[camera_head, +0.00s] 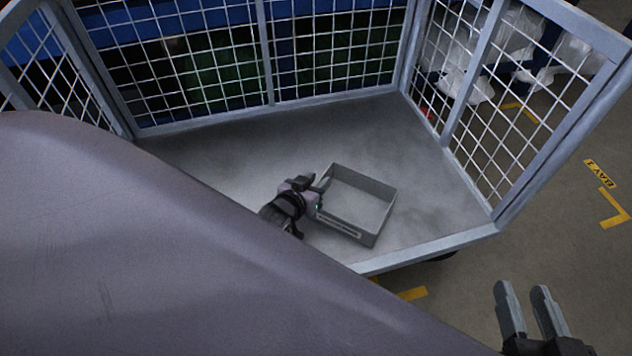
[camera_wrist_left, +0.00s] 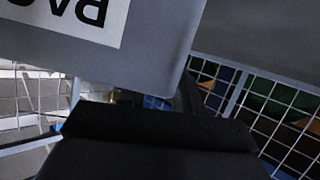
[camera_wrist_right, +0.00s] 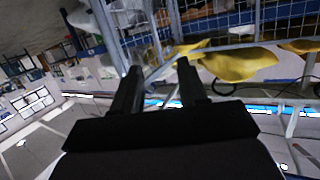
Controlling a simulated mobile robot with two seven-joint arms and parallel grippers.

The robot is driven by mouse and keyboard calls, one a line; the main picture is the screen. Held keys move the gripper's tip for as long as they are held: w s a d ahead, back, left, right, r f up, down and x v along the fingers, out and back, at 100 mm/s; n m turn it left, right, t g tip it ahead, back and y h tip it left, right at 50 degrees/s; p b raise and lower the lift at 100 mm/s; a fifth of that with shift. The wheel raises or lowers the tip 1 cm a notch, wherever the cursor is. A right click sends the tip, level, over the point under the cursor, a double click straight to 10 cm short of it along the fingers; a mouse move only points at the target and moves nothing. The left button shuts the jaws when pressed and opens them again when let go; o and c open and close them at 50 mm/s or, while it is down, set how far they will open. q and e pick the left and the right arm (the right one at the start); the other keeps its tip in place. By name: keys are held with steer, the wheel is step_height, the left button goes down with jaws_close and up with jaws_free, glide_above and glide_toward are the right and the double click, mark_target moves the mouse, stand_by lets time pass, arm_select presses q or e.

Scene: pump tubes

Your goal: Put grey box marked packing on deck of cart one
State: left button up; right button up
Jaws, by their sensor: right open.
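The grey box (camera_head: 370,239) is open-topped and empty inside, with a white label on its near side. It sits upright on the deck (camera_head: 430,205) of the wire-mesh cart, near the front edge. My left gripper (camera_head: 320,187) is at the box's left corner, apparently touching its wall. The left wrist view shows the box (camera_wrist_left: 150,45) close up, with part of its label upside down. One dark finger shows beside the box; the other is hidden, so its grip is unclear. My right gripper (camera_head: 527,300) is open and empty, outside the cart at the lower right; its fingers also show in the right wrist view (camera_wrist_right: 158,90).
Mesh walls (camera_head: 335,60) close the back and sides of the cart. Deck behind and right of the box is bare. A floor sign marked BAY 1 (camera_head: 600,173) lies right of the cart. Yellow wrapping (camera_wrist_right: 235,63) shows in the right wrist view.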

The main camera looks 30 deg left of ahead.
arm_select(q)
steer(key=shift+s+r+p, duration=0.35)
steer(key=shift+s+p, duration=0.1)
steer(key=p+v, duration=0.5)
steer(key=v, duration=0.6)
arm_select(e)
steer(key=a+m+g, duration=0.1)
steer(key=a+g+y, duration=0.1)
steer(key=a, duration=0.1)
steer(key=shift+w+r+m, duration=0.1)
steer(key=shift+w+m, duration=0.3)
